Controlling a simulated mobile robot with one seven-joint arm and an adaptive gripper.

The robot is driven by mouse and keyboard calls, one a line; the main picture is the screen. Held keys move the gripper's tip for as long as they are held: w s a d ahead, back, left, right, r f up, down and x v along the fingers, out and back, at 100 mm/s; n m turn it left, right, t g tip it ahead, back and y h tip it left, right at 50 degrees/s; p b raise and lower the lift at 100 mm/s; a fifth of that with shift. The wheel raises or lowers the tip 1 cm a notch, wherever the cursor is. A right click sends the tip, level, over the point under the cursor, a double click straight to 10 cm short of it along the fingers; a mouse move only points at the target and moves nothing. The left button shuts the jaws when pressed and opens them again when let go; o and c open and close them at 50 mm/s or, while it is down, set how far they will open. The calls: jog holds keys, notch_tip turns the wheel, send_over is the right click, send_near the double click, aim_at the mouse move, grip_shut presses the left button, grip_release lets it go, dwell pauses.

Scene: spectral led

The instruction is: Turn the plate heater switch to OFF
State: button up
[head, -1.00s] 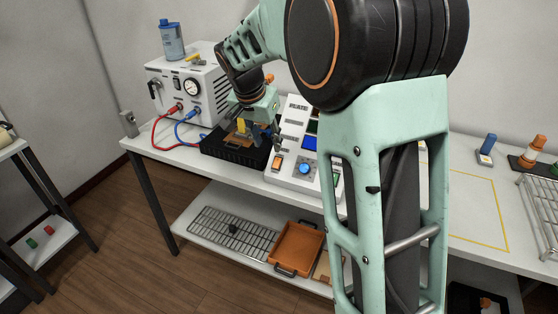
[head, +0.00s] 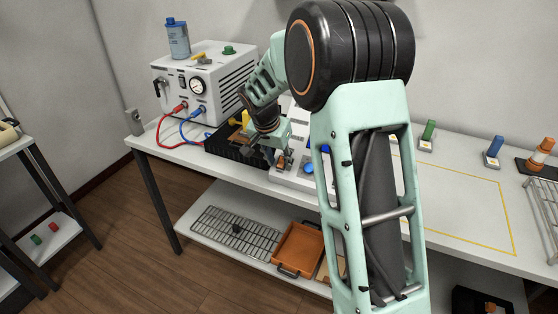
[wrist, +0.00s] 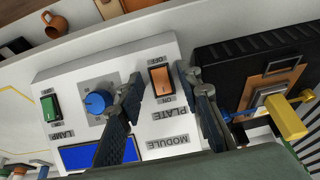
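The plate module (wrist: 206,132) is a pale sloped panel, with an orange rocker switch (wrist: 161,81) between an OFF label at one end and an ON label at the other. My gripper (wrist: 163,79) is open, its two dark fingers apart on either side of the switch in the wrist view. Whether a finger touches the switch, and which end is pressed, I cannot tell. In the head view my gripper (head: 280,163) is at the front left of the module, which my arm partly hides. The black heater box (wrist: 238,52) stands beside the panel.
A blue knob (wrist: 97,102), a green lamp switch (wrist: 56,108) and a blue display (wrist: 84,156) share the panel close to one finger. A yellow block (wrist: 284,117) sits on the heater box. A white power unit (head: 205,85) with red and blue cables stands left.

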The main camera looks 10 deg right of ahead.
jog(key=shift+c, duration=0.6)
grip_shut()
